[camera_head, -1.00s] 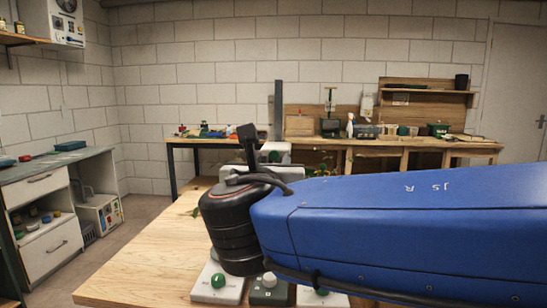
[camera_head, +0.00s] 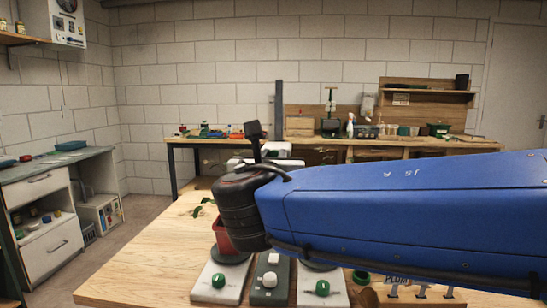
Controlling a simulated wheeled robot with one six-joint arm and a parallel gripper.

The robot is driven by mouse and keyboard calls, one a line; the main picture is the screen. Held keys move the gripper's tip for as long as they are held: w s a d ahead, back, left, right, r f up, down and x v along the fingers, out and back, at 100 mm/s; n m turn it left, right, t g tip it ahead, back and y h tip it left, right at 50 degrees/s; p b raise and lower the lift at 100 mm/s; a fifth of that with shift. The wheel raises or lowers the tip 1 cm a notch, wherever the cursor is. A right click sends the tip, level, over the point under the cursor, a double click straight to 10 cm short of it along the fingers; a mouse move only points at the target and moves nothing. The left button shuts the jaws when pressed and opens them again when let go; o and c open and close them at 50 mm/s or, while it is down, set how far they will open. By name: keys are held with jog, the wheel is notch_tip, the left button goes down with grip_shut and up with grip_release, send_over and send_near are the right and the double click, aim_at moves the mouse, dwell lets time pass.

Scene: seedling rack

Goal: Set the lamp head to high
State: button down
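My blue arm (camera_head: 400,205) reaches in from the right across the near wooden table. Its black joint (camera_head: 243,208) is at the picture's middle left. My gripper's fingers are hidden behind the arm, so I cannot see whether they hold anything. A dark grey upright post (camera_head: 279,108) rises behind the arm. A pale block (camera_head: 278,150) shows near the post's lower part, largely covered by a black bracket and the arm. I cannot tell whether this block is the lamp head. No lamp head is clearly visible, and its height cannot be read.
Near the table's (camera_head: 150,255) front are a white base with a green knob (camera_head: 218,281), a dark base with pale knobs (camera_head: 270,279), and another white base with a green knob (camera_head: 322,288). A red pot (camera_head: 228,240) is partly hidden. The table's left side is clear.

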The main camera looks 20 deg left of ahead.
notch_tip(320, 180, up, 13)
jog(key=shift+f, duration=0.2)
jog(key=c, duration=1.6)
grip_release()
jog(key=shift+r, duration=0.1)
jog(key=shift+s, duration=0.15)
jog(key=v, duration=1.7)
jog(key=shift+s, duration=0.1)
